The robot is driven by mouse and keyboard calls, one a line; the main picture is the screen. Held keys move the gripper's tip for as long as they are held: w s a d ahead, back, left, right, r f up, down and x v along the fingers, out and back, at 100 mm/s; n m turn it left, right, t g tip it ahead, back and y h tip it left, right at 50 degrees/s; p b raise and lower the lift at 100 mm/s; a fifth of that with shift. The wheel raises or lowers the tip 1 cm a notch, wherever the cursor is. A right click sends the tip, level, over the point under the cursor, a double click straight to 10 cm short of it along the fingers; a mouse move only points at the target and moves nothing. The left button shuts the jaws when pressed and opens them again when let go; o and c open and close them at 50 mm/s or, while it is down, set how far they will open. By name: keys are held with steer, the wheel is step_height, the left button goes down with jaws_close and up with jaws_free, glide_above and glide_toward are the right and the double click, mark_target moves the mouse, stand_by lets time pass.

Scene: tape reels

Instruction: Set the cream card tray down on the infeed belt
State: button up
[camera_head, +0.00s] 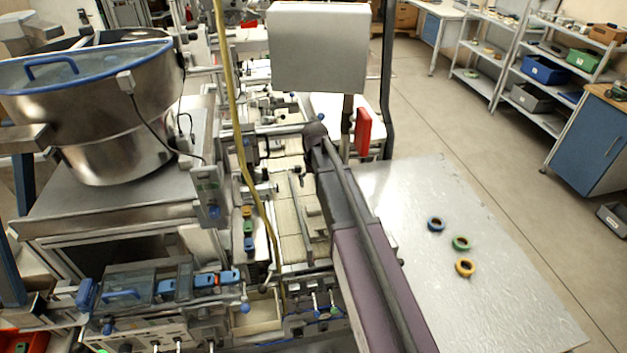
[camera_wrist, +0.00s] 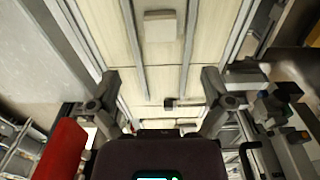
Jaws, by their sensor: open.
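The infeed belt (camera_wrist: 160,75) runs in pale cream strips between grey rails under my gripper. It also shows in the head view (camera_head: 292,222), partly behind my arm. My gripper (camera_wrist: 158,84) is open, its fingers spread wide over the belt with nothing held between them. In the head view my arm hides most of it. A small cream block (camera_wrist: 160,26) lies on the belt at the top of the wrist view, apart from the fingers. I cannot tell whether it is the card tray. An open cream box (camera_head: 258,312) sits low in the machine in the head view.
A steel bowl feeder (camera_head: 115,110) stands at the left, and a grey panel (camera_head: 318,48) rises behind the belt. A yellow hose (camera_head: 240,150) hangs by the belt.

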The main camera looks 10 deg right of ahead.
steer(key=s, duration=2.1)
steer(key=shift+s, duration=0.4)
